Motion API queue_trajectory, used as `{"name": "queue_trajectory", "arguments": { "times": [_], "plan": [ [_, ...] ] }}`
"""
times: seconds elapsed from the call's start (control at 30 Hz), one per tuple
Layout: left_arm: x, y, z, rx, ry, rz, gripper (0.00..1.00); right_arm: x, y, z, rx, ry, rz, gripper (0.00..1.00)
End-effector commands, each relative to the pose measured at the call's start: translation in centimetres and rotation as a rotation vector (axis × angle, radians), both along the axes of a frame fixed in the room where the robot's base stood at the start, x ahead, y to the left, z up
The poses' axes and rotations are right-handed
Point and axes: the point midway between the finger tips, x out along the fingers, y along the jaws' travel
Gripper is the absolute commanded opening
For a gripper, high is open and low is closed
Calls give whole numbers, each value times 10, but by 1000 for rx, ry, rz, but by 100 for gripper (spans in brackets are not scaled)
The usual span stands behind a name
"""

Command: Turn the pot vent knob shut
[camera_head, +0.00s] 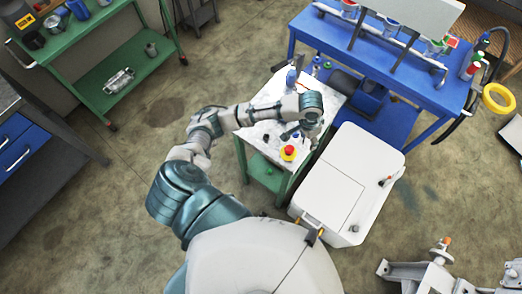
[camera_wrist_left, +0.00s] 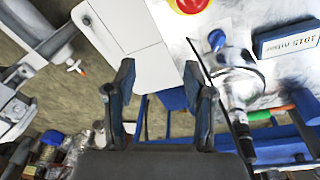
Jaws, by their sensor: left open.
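In the left wrist view, a clear and metallic vessel (camera_wrist_left: 238,72), which looks like the pot, sits on the small table's pale top with a blue knob (camera_wrist_left: 217,39) at one end. I cannot tell how far the knob is turned. My left gripper (camera_wrist_left: 163,95) is open and empty; the vessel and knob lie to the right of its fingers, apart from them. In the head view my left gripper (camera_head: 298,133) hangs over the small table, and my wrist hides much of the area below. My right gripper is not in view.
A red button on a yellow base (camera_head: 288,152) stands on the small green table (camera_head: 246,137). A display box reading 1015 mbar (camera_wrist_left: 288,40) lies near the vessel. A large white cabinet (camera_head: 352,178) stands close on the right, a blue bench (camera_head: 405,65) behind.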

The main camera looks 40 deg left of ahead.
Motion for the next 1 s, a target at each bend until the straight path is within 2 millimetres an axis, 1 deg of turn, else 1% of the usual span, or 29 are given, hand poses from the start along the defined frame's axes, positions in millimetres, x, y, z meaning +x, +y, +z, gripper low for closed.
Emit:
{"name": "queue_trajectory", "arguments": {
  "times": [0.03, 0.1, 0.2, 0.37, 0.5, 0.63, 0.77, 0.87, 1.0],
  "plan": [
    [-8, -8, -8, -18, -6, -17, 53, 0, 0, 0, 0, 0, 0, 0],
    [-17, -18, -18, -42, -21, -35, 53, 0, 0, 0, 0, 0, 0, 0],
    [-30, -30, -29, -75, -46, -52, 53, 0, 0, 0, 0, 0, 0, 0],
    [-52, -45, -46, -124, -86, -62, 53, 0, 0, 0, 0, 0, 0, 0],
    [-71, -52, -57, -157, -122, -48, 53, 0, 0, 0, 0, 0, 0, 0],
    [-89, -51, -67, -174, -152, -22, 53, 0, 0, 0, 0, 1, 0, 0],
    [-108, -45, -76, -175, -178, 19, 53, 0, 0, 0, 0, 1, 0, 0],
    [-123, -36, -83, -164, -195, 57, 53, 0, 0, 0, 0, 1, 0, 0],
    [-145, -18, -95, -129, -210, 116, 53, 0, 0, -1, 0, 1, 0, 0]
  ]
}}
